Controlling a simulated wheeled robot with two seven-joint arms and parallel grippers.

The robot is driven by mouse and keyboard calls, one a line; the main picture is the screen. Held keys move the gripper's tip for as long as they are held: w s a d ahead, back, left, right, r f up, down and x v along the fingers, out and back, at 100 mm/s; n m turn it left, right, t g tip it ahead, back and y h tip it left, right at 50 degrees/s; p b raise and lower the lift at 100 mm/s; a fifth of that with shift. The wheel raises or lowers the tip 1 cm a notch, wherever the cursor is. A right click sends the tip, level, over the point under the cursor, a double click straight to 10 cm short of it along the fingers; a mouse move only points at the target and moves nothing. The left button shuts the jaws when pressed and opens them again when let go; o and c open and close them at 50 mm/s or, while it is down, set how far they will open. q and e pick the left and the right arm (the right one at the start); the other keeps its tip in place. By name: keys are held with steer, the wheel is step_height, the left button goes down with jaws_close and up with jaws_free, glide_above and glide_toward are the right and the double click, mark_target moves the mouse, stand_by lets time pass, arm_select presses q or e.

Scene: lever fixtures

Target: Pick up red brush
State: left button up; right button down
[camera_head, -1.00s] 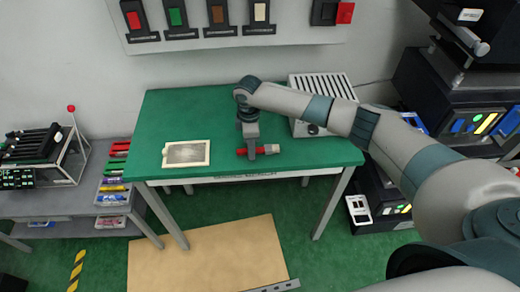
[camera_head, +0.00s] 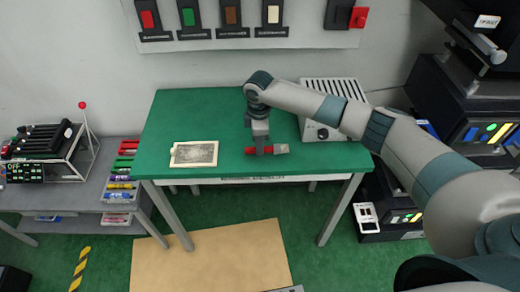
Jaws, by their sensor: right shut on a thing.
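The red brush (camera_head: 280,149) has a red handle and a pale grey head at its right end. It lies level over the front part of the green table (camera_head: 180,119), right of the middle. My right gripper (camera_head: 262,150) points down over it and is shut on its red handle. I cannot tell whether the brush touches the tabletop. My left gripper is not in view.
A framed pale panel (camera_head: 194,154) lies on the table left of the brush. A grey slatted box (camera_head: 334,92) stands at the back right. A grey shelf (camera_head: 90,200) with markers stands left. The table's left back is clear.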

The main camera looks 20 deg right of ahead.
steer(key=shift+s+d+r+b, duration=0.15)
steer(key=shift+r+b, duration=0.1)
steer(key=shift+r, duration=0.3)
steer(key=shift+s+d+r+b, duration=0.1)
steer(key=shift+r+b, duration=0.15)
steer(key=shift+r, duration=0.25)
steer(key=s+d+r+b, duration=0.3)
steer(key=s+d+r, duration=0.3)
steer(key=s, duration=0.3)
steer(key=shift+s+r, duration=0.15)
steer(key=shift+r, duration=0.3)
steer(key=shift+a, duration=0.1)
steer(key=s+a+r+m+b, duration=0.1)
steer(key=s+a+m+b, duration=0.3)
steer(key=s+m, duration=0.6)
steer(key=shift+s+a+r+m, duration=0.25)
steer(key=shift+a+m, duration=0.7)
steer(key=shift+m, duration=1.55)
